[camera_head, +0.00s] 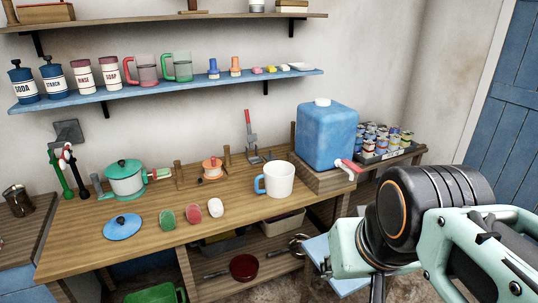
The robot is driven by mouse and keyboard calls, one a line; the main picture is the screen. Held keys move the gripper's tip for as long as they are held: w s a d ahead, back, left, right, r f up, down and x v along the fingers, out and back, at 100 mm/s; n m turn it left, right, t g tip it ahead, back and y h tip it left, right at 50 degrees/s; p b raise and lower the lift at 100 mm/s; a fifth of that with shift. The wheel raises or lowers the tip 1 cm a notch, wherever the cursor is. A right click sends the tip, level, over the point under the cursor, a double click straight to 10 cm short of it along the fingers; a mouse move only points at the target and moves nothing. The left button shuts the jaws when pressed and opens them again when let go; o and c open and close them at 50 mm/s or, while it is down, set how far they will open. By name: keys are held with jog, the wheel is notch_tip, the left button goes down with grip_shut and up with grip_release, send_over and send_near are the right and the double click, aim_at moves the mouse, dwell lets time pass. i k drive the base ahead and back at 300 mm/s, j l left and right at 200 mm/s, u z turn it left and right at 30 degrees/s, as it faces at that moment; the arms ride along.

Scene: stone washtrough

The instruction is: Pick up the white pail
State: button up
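A white pail (281,181), shaped like a big mug with a blue handle on its left side, stands upright on the wooden worktop (90,235). It is near the right end, left of the blue water container. My gripper (475,255) shows only in part at the lower right, in pale green and black. It is well to the right of the pail and apart from it. Its fingertips cannot be made out, so I cannot tell whether it is open or shut.
A blue container (326,137) with a red-handled tap stands on a wooden block right of the pail. A crate of cans (385,143) is behind. Small soaps (192,213), a blue lid (122,227) and a green pot (125,180) lie leftward. Shelves (190,87) hang above.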

aim_at(278, 175)
jog(key=i+l, duration=0.6)
jog(key=i, duration=0.2)
jog(key=z, duration=0.05)
